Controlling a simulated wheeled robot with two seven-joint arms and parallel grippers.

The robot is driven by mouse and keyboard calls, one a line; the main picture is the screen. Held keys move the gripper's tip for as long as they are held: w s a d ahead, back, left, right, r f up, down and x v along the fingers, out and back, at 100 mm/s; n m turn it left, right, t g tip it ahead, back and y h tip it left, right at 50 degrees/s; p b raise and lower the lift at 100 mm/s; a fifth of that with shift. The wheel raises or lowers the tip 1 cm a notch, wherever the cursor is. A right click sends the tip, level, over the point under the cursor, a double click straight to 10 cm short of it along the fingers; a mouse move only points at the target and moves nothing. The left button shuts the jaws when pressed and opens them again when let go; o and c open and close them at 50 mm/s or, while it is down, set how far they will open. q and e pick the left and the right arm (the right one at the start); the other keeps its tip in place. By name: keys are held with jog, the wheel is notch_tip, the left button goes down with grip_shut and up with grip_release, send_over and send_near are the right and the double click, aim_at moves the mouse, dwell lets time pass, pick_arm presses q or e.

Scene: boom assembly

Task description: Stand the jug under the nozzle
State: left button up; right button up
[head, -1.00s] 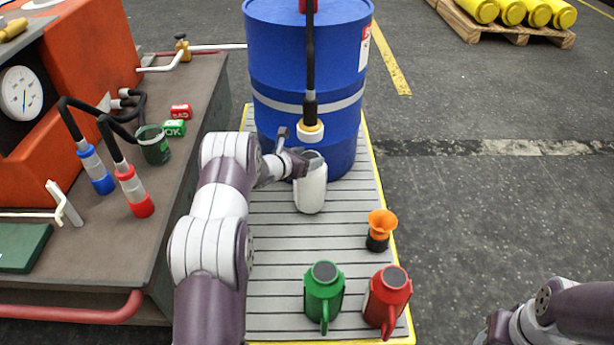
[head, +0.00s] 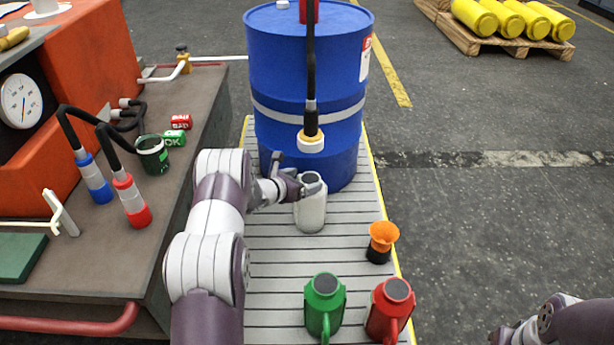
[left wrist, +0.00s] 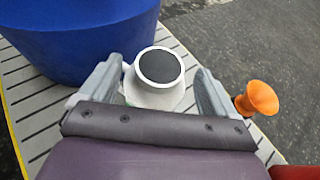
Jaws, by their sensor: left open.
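A white jug (head: 311,212) with a dark round top stands upright on the slatted platform (head: 275,290), in front of the blue drum. The nozzle (head: 311,140), with a white-and-tan ring, hangs above it in the head view; I cannot tell whether it is exactly over the jug's top. My left gripper (head: 306,186) is open at the jug's upper part. In the left wrist view the jug (left wrist: 159,72) sits between the two spread fingers. My right arm shows at the lower right; its gripper (head: 500,336) is cut off by the frame edge.
The blue drum (head: 305,75) stands close behind. A green jug (head: 324,305), a red jug (head: 390,310) and an orange funnel (head: 382,240) on a black base are nearer on the platform. A workbench (head: 110,250) borders the left; open floor lies right.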

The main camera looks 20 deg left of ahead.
pick_arm(q)
jog(key=p+v, duration=0.3)
jog(key=v, duration=0.6)
jog(key=s+d+r+m+g+h, duration=0.1)
jog(key=s+d+r+m+g, duration=0.2)
jog(key=s+d+m+g, duration=0.45)
jog(key=s+d+r+m+g+h, duration=0.1)
jog(key=s+d+r+m+g, duration=0.25)
jog(key=s+d+m, duration=0.7)
jog(key=s+r+m+y, duration=0.3)
jog(key=s+m, duration=0.6)
jog(key=m, duration=0.6)
jog(key=shift+s+g+y, duration=0.3)
jog(key=shift+s+y, duration=0.1)
jog(key=shift+y, duration=0.8)
pick_arm(e)
jog(key=shift+r, duration=1.9)
pick_arm(q)
jog(key=shift+d, duration=0.15)
